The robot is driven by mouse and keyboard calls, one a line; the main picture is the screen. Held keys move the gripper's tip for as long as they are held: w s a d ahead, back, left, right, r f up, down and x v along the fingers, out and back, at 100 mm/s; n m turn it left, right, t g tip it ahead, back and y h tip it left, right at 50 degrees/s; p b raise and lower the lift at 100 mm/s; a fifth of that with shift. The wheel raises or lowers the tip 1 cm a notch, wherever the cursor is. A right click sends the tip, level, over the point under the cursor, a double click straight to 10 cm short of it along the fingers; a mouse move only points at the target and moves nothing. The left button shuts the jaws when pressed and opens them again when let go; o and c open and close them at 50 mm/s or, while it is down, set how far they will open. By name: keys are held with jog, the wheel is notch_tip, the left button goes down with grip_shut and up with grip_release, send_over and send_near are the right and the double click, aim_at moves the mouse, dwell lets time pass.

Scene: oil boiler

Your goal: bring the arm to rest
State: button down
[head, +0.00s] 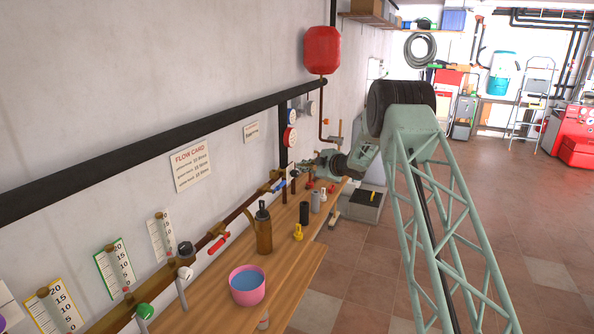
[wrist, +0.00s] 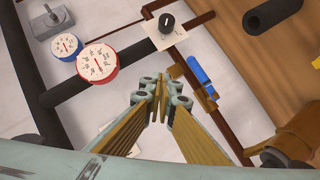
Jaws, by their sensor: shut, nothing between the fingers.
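My arm (head: 415,120) reaches from the lattice column toward the wall, over the far end of the wooden bench (head: 285,278). My gripper (head: 303,168) is small in the head view, near the pipework at the wall. In the wrist view my gripper (wrist: 160,88) has its fingertips together, with nothing between them. A blue-handled valve (wrist: 201,76) lies just right of the fingertips in that view. I cannot tell how far the fingertips are from the pipes.
A red gauge (wrist: 97,63), a blue gauge (wrist: 65,45) and a black knob (wrist: 166,23) are near the gripper. The bench holds a pink bowl (head: 247,286), a brown bottle (head: 263,232) and small fittings. A red tank (head: 322,50) hangs above. Tiled floor (head: 510,210) is open at right.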

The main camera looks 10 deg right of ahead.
jog(key=shift+s+d+r, duration=0.15)
jog(key=shift+d+r, duration=0.05)
dwell(0.4)
